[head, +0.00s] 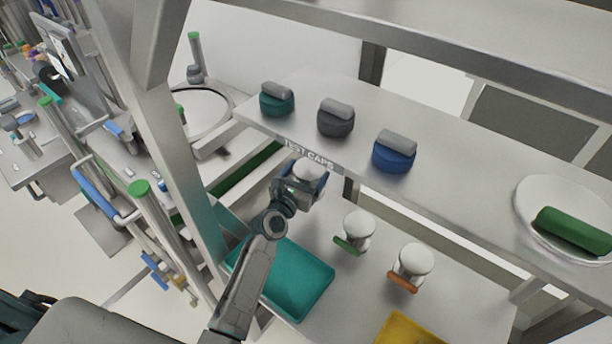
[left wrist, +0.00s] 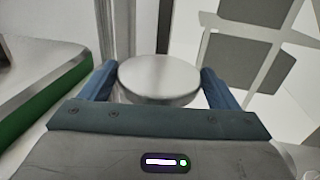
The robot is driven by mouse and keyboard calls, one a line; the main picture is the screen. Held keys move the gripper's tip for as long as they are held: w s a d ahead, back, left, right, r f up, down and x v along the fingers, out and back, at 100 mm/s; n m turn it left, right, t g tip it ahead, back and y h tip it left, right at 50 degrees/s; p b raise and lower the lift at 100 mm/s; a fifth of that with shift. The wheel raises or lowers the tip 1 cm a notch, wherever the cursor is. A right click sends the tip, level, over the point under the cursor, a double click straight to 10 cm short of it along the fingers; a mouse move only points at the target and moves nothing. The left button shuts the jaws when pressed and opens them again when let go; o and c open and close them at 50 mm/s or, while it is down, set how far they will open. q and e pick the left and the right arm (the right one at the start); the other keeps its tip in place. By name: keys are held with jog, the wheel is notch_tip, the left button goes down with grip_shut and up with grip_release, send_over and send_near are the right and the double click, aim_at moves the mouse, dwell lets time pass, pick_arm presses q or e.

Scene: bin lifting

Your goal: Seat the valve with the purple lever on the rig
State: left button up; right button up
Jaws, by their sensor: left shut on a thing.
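My left gripper (head: 304,180) is shut on a valve (head: 309,167) with a round, pale metal top, just under the front edge of the upper shelf. In the left wrist view the valve's round top (left wrist: 158,78) sits between the two blue fingers. No purple lever shows; the lever of the held valve is hidden. Two more valves stand on the lower shelf to the right, one with a green lever (head: 348,245) and one with an orange lever (head: 403,283). I cannot tell which structure is the rig. My right gripper is not in view.
The upper shelf (head: 455,165), labelled TEST CAPS, holds teal (head: 276,104), grey (head: 335,122) and blue (head: 393,155) caps and a white dish (head: 530,205) with a green piece. A teal tray (head: 300,280) and yellow tray (head: 405,328) lie lower. A frame post (head: 160,130) rises left.

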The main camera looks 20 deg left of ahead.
pick_arm(q)
jog(key=shift+r, duration=2.6)
